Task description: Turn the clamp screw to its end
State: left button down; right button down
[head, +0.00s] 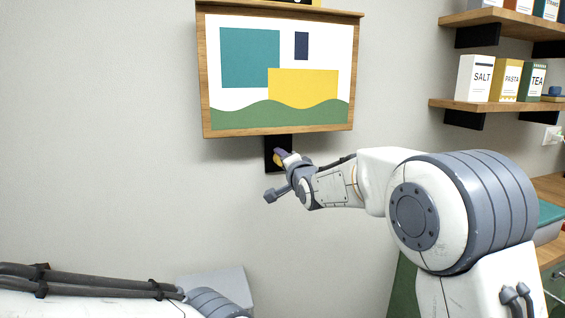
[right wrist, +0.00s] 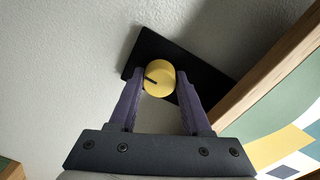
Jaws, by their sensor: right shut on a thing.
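The clamp screw shows in the right wrist view as a round yellow knob (right wrist: 159,78) with a dark line on its face, pointing to the left and slightly up. It sits on a black plate (right wrist: 197,72) fixed to the wall. My right gripper (right wrist: 160,82) has its purple fingers shut on the knob, one on each side. In the head view, my right gripper (head: 280,157) reaches the black plate (head: 270,148) below the picture panel, and mostly covers the knob. My left arm shows at the lower left, but its gripper is out of view.
A wood-framed picture panel (head: 231,128) hangs directly above the plate, its edge close to my right gripper. Shelves (head: 490,106) with boxes stand at the right. The wall left of the panel is clear.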

jog(key=shift+m, duration=1.6)
jog(key=shift+f, duration=0.1)
jog(key=shift+c, duration=1.8)
grip_release()
jog(key=v, duration=1)
jog(key=shift+s+d, duration=0.15)
jog(key=shift+s, duration=0.1)
